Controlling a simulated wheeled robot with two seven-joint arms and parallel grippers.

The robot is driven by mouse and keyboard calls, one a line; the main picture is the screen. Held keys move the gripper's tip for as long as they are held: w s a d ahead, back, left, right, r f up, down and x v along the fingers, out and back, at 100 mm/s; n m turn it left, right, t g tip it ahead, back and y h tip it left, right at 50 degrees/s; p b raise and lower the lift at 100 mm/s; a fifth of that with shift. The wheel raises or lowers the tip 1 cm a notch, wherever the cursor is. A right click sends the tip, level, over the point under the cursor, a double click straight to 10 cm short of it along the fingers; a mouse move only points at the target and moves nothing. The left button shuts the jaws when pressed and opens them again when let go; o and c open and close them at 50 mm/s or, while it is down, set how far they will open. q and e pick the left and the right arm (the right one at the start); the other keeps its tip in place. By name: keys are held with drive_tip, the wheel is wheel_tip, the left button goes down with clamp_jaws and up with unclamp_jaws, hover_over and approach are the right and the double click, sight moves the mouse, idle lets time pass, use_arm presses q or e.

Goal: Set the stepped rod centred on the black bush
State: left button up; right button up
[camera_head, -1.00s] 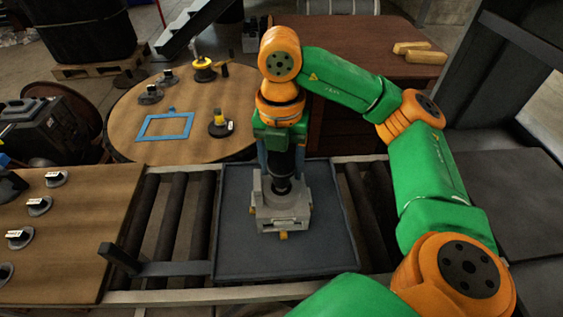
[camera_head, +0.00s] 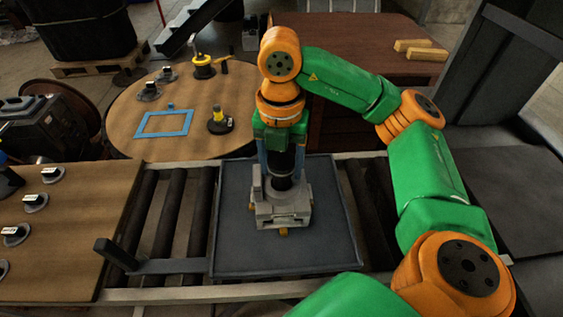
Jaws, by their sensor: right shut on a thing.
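My right gripper (camera_head: 280,172) points straight down over the grey stepped block (camera_head: 283,210) on the dark mat. It is shut on a dark upright piece, which I take to be the stepped rod; the fingers and wrist hide most of it. The black bush (camera_head: 280,184) shows as a dark round part on top of the block, just below the fingers. The rod's lower end and the bush look in line from here, but I cannot tell whether they touch or are exactly centred. My left gripper is not in view.
The dark mat (camera_head: 235,250) lies on a roller conveyor (camera_head: 165,215). A black bracket (camera_head: 150,266) lies at its left. A round table (camera_head: 120,115) behind holds a blue frame (camera_head: 165,123) and several yellow- or white-topped pieces. A wooden bench (camera_head: 80,245) with several knobs is at left.

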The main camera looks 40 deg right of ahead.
drive_tip(key=o, duration=1.5)
drive_tip(key=shift+s, duration=0.15)
drive_tip(key=shift+c, duration=0.2)
wheel_tip(320, 180, up, 9)
drive_tip(key=p, duration=0.9)
drive_tip(key=shift+r, duration=0.2)
drive_tip(key=shift+f, duration=0.2)
